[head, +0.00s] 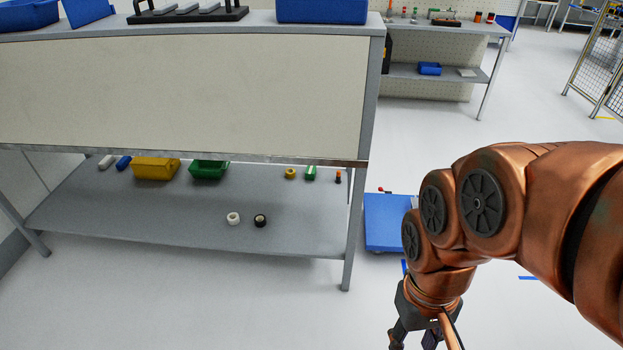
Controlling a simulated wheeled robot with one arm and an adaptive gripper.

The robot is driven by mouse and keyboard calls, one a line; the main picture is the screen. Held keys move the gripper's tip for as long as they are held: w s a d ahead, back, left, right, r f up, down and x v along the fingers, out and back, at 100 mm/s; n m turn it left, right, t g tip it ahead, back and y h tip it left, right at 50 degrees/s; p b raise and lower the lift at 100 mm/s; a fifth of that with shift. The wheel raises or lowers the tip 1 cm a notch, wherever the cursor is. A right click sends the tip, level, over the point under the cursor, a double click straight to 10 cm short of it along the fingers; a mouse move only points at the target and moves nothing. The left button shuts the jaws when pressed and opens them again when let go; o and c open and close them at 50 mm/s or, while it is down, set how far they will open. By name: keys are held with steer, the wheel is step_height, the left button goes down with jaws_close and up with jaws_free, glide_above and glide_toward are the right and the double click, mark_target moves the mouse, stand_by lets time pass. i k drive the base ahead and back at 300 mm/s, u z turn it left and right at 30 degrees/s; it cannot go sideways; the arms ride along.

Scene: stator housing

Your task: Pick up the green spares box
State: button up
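The green spares box (209,170) stands on the grey lower shelf (150,221) of the workbench, toward the back. The bench's front panel hides its upper edge. It sits just right of a yellow box (156,169). My gripper (412,346) hangs low at the bottom edge of the head view, well to the right of the bench and apart from the box. Its fingers are spread with a gap between them and nothing visible in it, though the tips are partly cut off by the frame.
The shelf also holds white (233,218) and black (260,221) rolls, a yellow roll (290,173), and a small green item (310,173). A bench leg (349,240) stands between my gripper and the shelf. A blue platform (385,222) lies behind my arm. The floor in front is clear.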

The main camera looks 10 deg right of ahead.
mark_target(310, 173)
steer(key=u, duration=1.45)
steer(key=i, duration=2.05)
steer(key=z, duration=0.45)
